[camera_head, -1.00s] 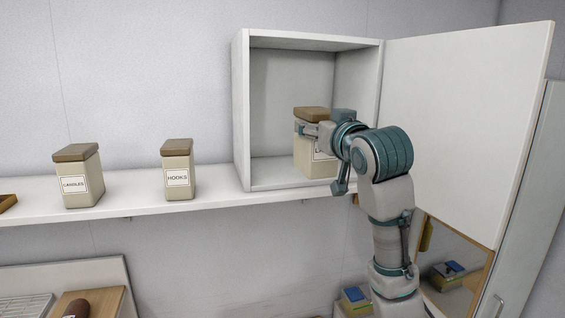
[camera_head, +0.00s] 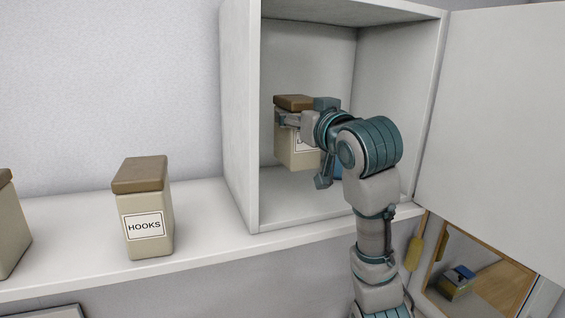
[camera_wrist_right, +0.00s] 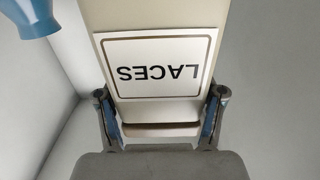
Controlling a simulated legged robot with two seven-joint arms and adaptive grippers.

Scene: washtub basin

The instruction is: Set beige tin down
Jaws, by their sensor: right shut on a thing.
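The beige tin (camera_head: 291,154) has a brown lid and a label reading LACES in the right wrist view (camera_wrist_right: 165,68), where it appears upside down. It is inside the open white cabinet (camera_head: 240,120), upright, near the left wall. My right gripper (camera_head: 298,122) is shut on the tin just below the lid, with one finger on each side in the right wrist view (camera_wrist_right: 163,108). The gripper and wrist hide the tin's right part in the head view. I cannot tell whether its base touches the cabinet floor. My left gripper is not in view.
A blue object (camera_wrist_right: 27,16) stands near the tin in the cabinet. The cabinet door (camera_head: 500,130) is open on the right. A HOOKS tin (camera_head: 143,208) and another tin (camera_head: 10,228) stand on the white shelf (camera_head: 75,238) at left. The cabinet's front floor is clear.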

